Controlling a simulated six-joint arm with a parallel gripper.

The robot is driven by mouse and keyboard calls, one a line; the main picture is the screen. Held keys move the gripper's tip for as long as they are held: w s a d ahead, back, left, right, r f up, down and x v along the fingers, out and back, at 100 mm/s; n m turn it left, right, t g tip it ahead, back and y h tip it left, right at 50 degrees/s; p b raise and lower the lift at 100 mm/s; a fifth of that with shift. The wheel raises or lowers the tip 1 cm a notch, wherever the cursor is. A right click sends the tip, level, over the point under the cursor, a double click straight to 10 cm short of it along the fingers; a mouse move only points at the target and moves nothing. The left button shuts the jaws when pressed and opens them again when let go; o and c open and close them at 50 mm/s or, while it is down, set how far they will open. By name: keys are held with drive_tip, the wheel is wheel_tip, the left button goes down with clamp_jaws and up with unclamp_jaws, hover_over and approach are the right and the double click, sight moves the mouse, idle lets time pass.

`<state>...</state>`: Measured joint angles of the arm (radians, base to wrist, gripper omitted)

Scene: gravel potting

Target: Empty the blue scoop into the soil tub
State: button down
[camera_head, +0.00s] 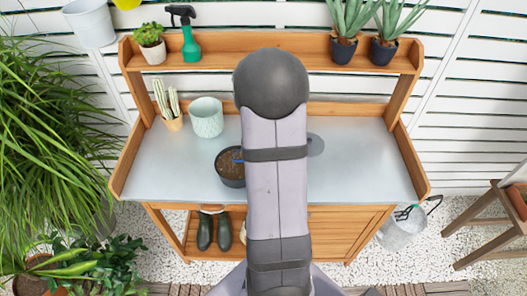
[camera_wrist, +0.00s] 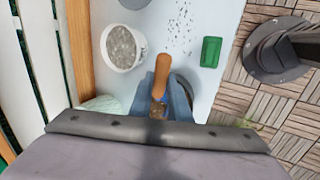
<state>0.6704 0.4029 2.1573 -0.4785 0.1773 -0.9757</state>
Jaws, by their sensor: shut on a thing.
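The soil tub (camera_head: 230,178) is a dark round pot of brown soil, left of my arm on the bench in the head view. A small piece of the blue scoop (camera_head: 238,154) shows at its rim, with the rest hidden by my arm. In the wrist view my gripper (camera_wrist: 160,90) is shut on the scoop's orange-brown wooden handle (camera_wrist: 162,66). A dark curved edge of the soil tub (camera_wrist: 187,80) shows behind the blue-grey shapes there. Whether the scoop holds anything, and how far it tilts, I cannot tell.
A white pot of grey gravel (camera_wrist: 122,47) stands near the back board. Dark specks lie beside it, and a green box (camera_wrist: 211,52) stands near the front edge. The bench's right side is largely clear.

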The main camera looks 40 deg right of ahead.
drive_tip(key=shift+w+a+r+b, duration=0.15)
drive_tip(key=shift+r+b, duration=0.1)
drive_tip(key=shift+b, duration=0.65)
drive_tip(key=shift+w+a+r+g+h+b, duration=0.15)
drive_tip(key=shift+w+r+g+h+b, duration=0.35)
drive_tip(key=shift+b, duration=0.3)
drive_tip(key=shift+w+a+r+n+g+h+b, duration=0.3)
drive_tip(key=shift+w+a+r+g, duration=0.05)
drive_tip(key=shift+r+g, duration=0.25)
drive_tip(key=shift+w+a+r+n+g+h+p, duration=0.15)
drive_tip(key=shift+w+a+r+g+h+p, duration=0.25)
drive_tip(key=shift+w+g+p, duration=0.15)
drive_tip(key=shift+w+a+r+n+g+h+p, duration=0.15)
drive_tip(key=shift+w+a+r+g+h+p, duration=0.25)
drive_tip(key=shift+w, duration=0.25)
drive_tip(key=shift+w+g, duration=0.15)
drive_tip(key=shift+g, duration=0.1)
wheel_tip(320, 180, up, 4)
drive_tip(key=p, duration=0.3)
drive_tip(key=shift+r+p, duration=0.1)
drive_tip(key=shift+p, duration=0.3)
